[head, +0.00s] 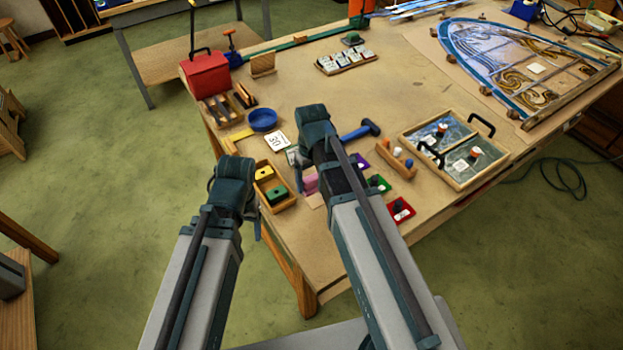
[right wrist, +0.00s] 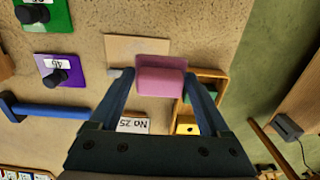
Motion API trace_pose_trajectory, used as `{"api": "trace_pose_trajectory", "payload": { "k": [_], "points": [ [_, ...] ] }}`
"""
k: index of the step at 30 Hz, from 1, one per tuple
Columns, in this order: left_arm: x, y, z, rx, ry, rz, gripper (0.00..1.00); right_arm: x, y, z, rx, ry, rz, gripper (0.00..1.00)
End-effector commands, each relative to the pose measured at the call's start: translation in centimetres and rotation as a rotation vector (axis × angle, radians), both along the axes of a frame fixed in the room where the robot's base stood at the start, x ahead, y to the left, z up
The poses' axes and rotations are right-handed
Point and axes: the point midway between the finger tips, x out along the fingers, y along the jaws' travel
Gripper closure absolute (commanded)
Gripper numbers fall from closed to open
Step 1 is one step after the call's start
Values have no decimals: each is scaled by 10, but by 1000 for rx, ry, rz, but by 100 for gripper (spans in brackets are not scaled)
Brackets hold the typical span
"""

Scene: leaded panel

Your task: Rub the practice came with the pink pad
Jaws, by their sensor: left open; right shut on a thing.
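My right gripper (right wrist: 158,82) is shut on the pink pad (right wrist: 148,89), a rounded block between its fingertips in the right wrist view. The pad (head: 310,184) shows partly behind my right arm in the head view. Beside the pad lies a pale tan board (right wrist: 130,47). A short grey strip (right wrist: 115,73), perhaps the practice came, shows at the board's edge, largely hidden by the finger and pad. I cannot tell whether the pad touches it. My left gripper (head: 236,190) is open and empty, left of the wooden tray; its fingers are mostly hidden.
A wooden tray (head: 287,203) with yellow and green blocks stands between the arms. A blue dish (head: 263,120) stands behind.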

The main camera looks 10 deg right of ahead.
Motion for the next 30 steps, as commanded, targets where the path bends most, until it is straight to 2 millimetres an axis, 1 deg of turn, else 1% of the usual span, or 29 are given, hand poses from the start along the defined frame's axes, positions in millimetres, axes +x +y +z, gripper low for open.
{"api": "trace_pose_trajectory", "payload": {
  "k": [4, 7, 15, 18, 30],
  "points": [
    [0, 0, -1, 0, 0, 0, 28, 0, 0, 0, 0, 0, 0, 64],
    [0, 0, 3, 0, 0, 0, 28, 0, 0, 3, 0, 0, 0, 64],
    [0, 0, 27, 0, 0, 0, 28, 0, 0, 27, 0, 0, 0, 64],
    [0, 0, 31, 0, 0, 0, 28, 0, 0, 31, 0, 0, 0, 64],
    [0, 0, 29, 0, 0, 0, 28, 0, 0, 29, 0, 0, 0, 64]
  ]
}}
